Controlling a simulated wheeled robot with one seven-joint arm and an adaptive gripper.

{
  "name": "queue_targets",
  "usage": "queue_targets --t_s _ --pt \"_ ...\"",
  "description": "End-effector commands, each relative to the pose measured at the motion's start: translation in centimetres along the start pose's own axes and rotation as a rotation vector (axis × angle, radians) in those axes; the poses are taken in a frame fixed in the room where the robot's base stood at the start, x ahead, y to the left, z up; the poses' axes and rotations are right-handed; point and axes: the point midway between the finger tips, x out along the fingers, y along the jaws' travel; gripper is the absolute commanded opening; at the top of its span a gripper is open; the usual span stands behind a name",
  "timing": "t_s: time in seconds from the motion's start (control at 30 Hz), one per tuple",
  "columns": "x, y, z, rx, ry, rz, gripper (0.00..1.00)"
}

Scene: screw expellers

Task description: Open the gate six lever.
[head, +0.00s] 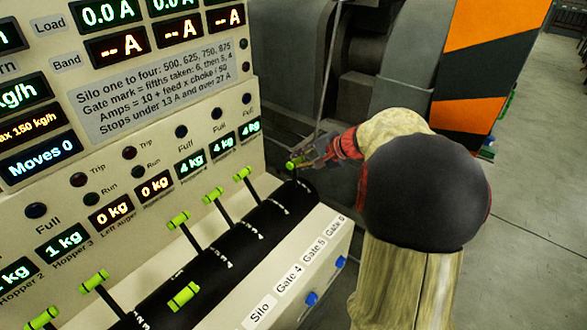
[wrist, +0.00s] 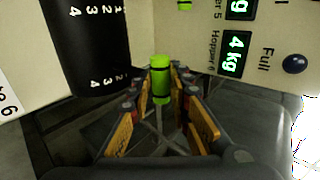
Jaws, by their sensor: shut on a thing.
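The gate six lever is at the right end of the black numbered drum, with its green handle (head: 296,164) held up near the drum's end. My gripper (head: 313,156) is at this handle, reaching in from the right. In the wrist view the green handle (wrist: 161,88) stands between the two fingers of my gripper (wrist: 161,78), which are closed around it. The lever's rod is mostly hidden by the drum and fingers. The Gate 6 label (head: 336,226) is on the front edge below.
Several other green-handled levers, such as one nearby (head: 242,173), line the drum (head: 245,235) to the left. The display panel (head: 150,105) rises behind; its counter reads Moves 0. Dark machinery (head: 300,75) stands beyond. Open floor (head: 530,230) lies to the right.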

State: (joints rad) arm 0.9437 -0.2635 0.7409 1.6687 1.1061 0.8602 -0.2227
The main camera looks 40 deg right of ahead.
Motion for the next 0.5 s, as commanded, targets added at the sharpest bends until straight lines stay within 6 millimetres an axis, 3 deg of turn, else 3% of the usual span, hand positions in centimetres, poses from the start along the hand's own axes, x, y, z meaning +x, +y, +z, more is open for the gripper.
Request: queue_targets --t_s 0.03,0.5 --pt "0.3 1.3 0.1 0.004 -0.004 0.009 0.0" --pt "-1.9 4.4 0.3 0.008 -0.009 0.016 0.0"
